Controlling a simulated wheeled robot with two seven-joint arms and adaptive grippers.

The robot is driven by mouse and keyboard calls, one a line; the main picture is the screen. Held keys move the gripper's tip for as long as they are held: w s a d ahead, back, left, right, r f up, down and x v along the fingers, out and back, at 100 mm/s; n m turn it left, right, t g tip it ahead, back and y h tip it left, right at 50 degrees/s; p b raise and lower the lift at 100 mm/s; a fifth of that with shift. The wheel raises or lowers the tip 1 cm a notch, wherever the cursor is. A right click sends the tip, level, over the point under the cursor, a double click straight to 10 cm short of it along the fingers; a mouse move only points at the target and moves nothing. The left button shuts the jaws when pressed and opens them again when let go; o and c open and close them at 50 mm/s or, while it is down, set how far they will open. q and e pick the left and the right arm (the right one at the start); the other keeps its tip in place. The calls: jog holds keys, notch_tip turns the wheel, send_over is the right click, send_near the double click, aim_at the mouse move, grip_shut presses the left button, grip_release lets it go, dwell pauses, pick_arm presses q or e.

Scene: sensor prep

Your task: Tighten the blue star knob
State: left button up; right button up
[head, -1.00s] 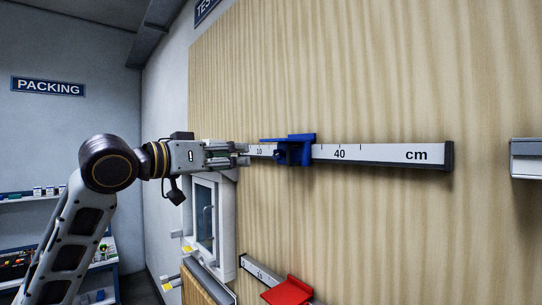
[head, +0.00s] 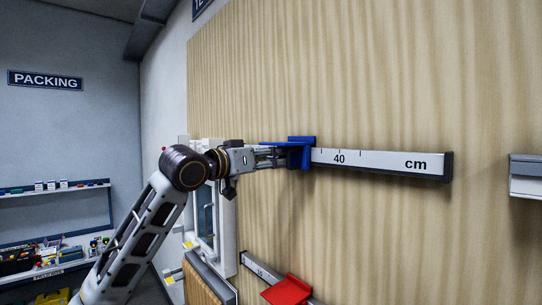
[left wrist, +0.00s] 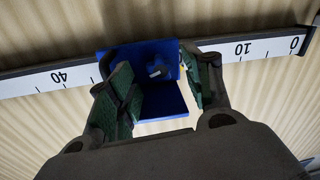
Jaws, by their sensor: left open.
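A blue slider (head: 306,153) sits on the upper white ruler rail (head: 380,161), left of the 40 mark. In the left wrist view the slider (left wrist: 150,104) shows as a blue bracket, with a small dark blue knob (left wrist: 157,69) with a greyish centre on its face. The knob's star shape is hard to make out. My left gripper (head: 281,157) is at the slider's front left side in the head view. In the left wrist view its two green-padded fingers (left wrist: 157,72) are open, one on each side of the knob, apart from it. The knob is hidden in the head view.
A red slider (head: 287,290) sits on a lower ruler rail (head: 262,271). A white-framed cabinet or window (head: 206,210) is on the wall below my left forearm. A grey-white box (head: 527,176) is at the far right. The wooden panel (head: 400,80) above the rail is clear.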

pick_arm(q)
jog(key=shift+w+d, duration=0.4)
jog(key=shift+w, duration=0.05)
jog(key=c, duration=1.1)
jog(key=shift+o, duration=0.2)
jog(key=shift+m, duration=0.3)
jog(key=shift+f+m, duration=0.1)
jog(key=shift+m, duration=1.7)
